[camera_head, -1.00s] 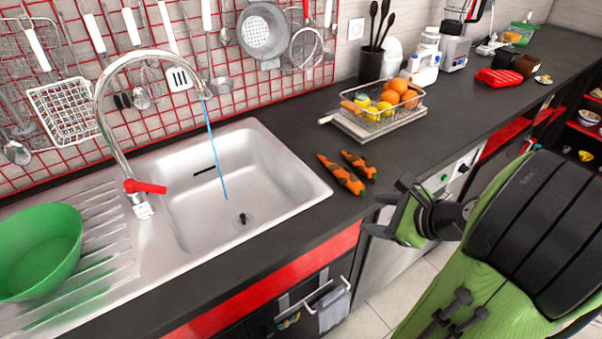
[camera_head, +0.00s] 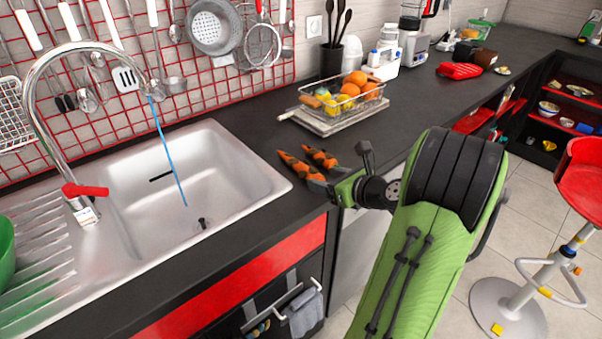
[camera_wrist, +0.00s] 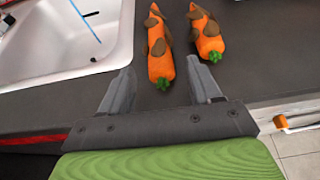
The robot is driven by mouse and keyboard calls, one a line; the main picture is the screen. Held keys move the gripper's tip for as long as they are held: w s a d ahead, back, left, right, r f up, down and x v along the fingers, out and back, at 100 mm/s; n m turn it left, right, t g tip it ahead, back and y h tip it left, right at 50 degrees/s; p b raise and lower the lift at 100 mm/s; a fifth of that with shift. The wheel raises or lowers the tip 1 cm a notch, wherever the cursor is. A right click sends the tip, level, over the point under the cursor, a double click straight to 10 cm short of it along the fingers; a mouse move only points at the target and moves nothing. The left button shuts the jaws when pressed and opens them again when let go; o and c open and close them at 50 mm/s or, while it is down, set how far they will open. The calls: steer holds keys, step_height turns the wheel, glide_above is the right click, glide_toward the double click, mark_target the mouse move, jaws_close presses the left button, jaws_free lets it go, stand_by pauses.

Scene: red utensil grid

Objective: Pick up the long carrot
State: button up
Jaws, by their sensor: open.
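Two orange carrots with brown patches lie side by side on the dark counter, right of the sink. The longer carrot (camera_head: 298,166) is the left one; in the wrist view it (camera_wrist: 160,66) points its green top toward my gripper. The shorter carrot (camera_head: 320,157) is on the right, also in the wrist view (camera_wrist: 208,38). My gripper (camera_head: 344,172) is open at the counter's front edge, by the near ends of the carrots. In the wrist view its fingers (camera_wrist: 160,75) stand either side of the long carrot's green end, with nothing gripped.
The sink (camera_head: 265,175) with running water is left of the carrots. A wire fruit basket (camera_head: 370,98) on a board stands behind them. A red stool (camera_head: 585,190) is at the right. The counter between sink and basket is mostly clear.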

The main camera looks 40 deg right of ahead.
mark_target(320, 177)
steer(key=x, duration=0.3)
steer(key=shift+w+f+b, duration=0.2)
steer(key=shift+f+b, duration=0.05)
steer(key=shift+b, duration=0.1)
steer(key=shift+s+r, duration=0.1)
steer(key=shift+c, duration=0.2)
steer(key=c, duration=1)
steer(key=shift+r, duration=0.15)
steer(key=shift+c, duration=0.2)
